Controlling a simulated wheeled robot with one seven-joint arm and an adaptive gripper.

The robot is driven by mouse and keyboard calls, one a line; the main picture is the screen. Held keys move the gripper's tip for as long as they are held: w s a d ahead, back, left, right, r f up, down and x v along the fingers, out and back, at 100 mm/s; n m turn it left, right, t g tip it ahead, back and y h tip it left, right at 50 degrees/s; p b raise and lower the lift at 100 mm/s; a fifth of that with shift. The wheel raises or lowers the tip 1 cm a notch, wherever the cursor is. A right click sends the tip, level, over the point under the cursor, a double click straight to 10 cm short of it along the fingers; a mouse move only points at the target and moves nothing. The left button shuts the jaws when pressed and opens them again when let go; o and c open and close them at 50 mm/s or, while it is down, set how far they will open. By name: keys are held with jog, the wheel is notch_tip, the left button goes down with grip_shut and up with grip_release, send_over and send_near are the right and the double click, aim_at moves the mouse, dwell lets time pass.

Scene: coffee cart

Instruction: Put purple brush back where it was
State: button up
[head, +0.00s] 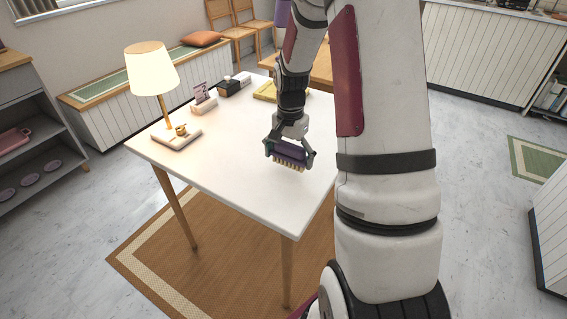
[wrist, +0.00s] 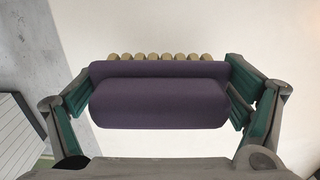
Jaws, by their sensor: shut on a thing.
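The purple brush (head: 289,153) has a dark purple block and pale bristles that point down. My gripper (head: 290,155) is shut on it, with one finger at each end of the block. In the head view the brush is over the right part of the white table (head: 215,165). In the wrist view the brush (wrist: 158,95) fills the middle between the two green-padded fingers, its bristle tips showing along the far edge. I cannot tell whether the bristles touch the table top.
A sign (head: 201,93), a dark box (head: 231,87) and a yellow tray (head: 266,92) line the back. The table's front middle is clear.

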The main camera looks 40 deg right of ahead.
aim_at(284, 169)
jog(key=shift+w+f, duration=0.2)
jog(key=shift+w, duration=1.05)
jog(key=shift+f+b, duration=0.3)
jog(key=shift+f, duration=1.35)
jog(key=shift+f, duration=0.2)
jog(key=o, duration=1)
jog(key=shift+o, duration=0.2)
